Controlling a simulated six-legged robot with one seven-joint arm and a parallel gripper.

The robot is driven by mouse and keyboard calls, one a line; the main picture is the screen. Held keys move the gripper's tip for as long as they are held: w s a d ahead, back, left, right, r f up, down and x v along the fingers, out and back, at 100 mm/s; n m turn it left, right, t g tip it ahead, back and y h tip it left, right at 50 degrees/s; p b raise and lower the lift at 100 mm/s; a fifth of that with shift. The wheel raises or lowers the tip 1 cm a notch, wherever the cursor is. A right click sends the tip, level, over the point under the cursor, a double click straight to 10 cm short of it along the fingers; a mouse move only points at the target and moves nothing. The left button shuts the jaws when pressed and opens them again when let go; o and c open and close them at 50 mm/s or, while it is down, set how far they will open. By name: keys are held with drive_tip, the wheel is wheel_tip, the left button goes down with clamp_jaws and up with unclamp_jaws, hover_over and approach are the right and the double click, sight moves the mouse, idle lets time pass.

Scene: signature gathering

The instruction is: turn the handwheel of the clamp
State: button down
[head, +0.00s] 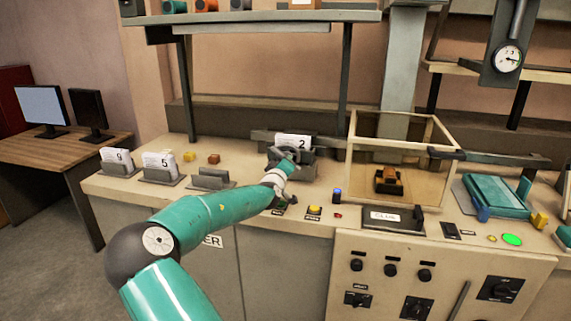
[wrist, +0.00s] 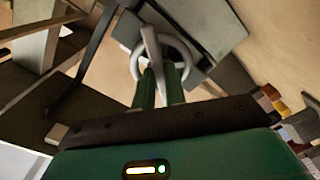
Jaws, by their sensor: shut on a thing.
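The clamp (head: 308,165) is a dark grey block on the bench, with a white card marked "2" (head: 293,142) standing in it. Its handwheel (head: 284,154) is a grey ring on the near side, partly hidden by my gripper (head: 277,175). In the wrist view the handwheel (wrist: 188,60) is a pale grey ring with a bar across it. The two green fingers of my gripper (wrist: 160,75) reach into the ring and are shut on it. Their exact contact is hard to see.
Card holders marked "9" (head: 117,162) and "5" (head: 162,168) and an empty holder (head: 211,179) stand left. A clear-walled box (head: 402,147) stands close on the right. Small buttons (head: 315,210) lie near the front edge. A shelf (head: 262,18) hangs above.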

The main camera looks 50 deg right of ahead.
drive_tip(key=shift+m, duration=0.3)
drive_tip(key=c, duration=1.4)
unclamp_jaws()
drive_tip(key=shift+c, duration=0.2)
drive_tip(key=v, duration=1.3)
drive_tip(key=shift+s+a, duration=0.2)
drive_tip(key=shift+a, duration=0.15)
